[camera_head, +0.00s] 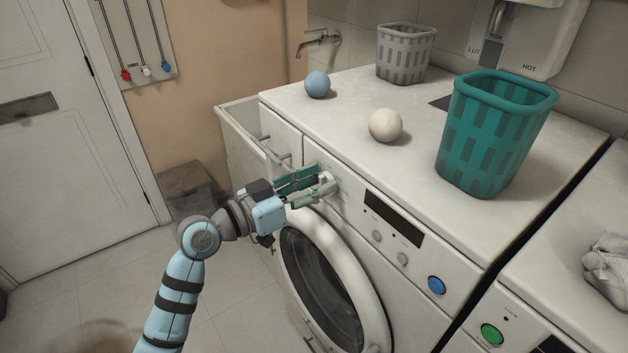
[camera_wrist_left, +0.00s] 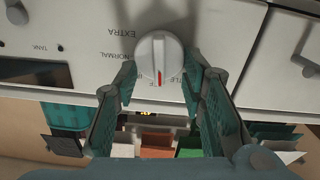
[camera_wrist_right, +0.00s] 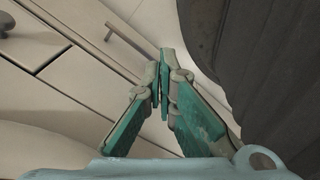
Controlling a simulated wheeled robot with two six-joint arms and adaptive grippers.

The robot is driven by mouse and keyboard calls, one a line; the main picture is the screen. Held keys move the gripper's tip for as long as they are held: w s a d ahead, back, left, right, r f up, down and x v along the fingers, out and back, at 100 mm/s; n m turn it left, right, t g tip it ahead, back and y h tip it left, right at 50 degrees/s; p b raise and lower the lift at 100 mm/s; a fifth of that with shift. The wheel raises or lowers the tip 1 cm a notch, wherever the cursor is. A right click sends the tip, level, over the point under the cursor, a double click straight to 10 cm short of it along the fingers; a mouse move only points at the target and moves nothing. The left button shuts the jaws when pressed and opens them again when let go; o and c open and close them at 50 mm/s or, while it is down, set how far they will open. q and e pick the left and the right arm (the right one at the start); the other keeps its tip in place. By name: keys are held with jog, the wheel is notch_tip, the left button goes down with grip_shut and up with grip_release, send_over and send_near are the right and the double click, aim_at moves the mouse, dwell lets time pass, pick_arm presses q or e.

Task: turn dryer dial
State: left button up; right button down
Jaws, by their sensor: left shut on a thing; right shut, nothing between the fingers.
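The dryer dial (camera_wrist_left: 160,57) is a round white knob with a red mark, on the dryer's front panel (camera_head: 350,190). In the left wrist view the red mark points down toward my gripper, and printed words such as EXTRA and NORMAL show upside down beside the knob. My left gripper (camera_head: 328,180) is shut on the dial, with one finger on each side of it. In the head view the fingers hide most of the dial. My right gripper (camera_wrist_right: 162,62) is shut and empty in the right wrist view; it does not show in the head view.
On the dryer top stand a teal basket (camera_head: 492,135), a grey basket (camera_head: 404,55), a blue ball (camera_head: 317,84) and a white ball (camera_head: 385,125). Below the panel is the round dryer door (camera_head: 322,275). A second machine (camera_head: 560,250) stands at the right.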

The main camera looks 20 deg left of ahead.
pick_arm(q)
jog(key=shift+w+a+f+n+p, duration=0.1)
jog(key=shift+n+p, duration=0.7)
jog(key=shift+n, duration=0.85)
jog(key=shift+w+a+f+n+p, duration=0.1)
jog(key=shift+n+p, duration=0.65)
jog(key=shift+n, duration=0.9)
jog(key=o, duration=1.1)
jog(key=v, duration=1.2)
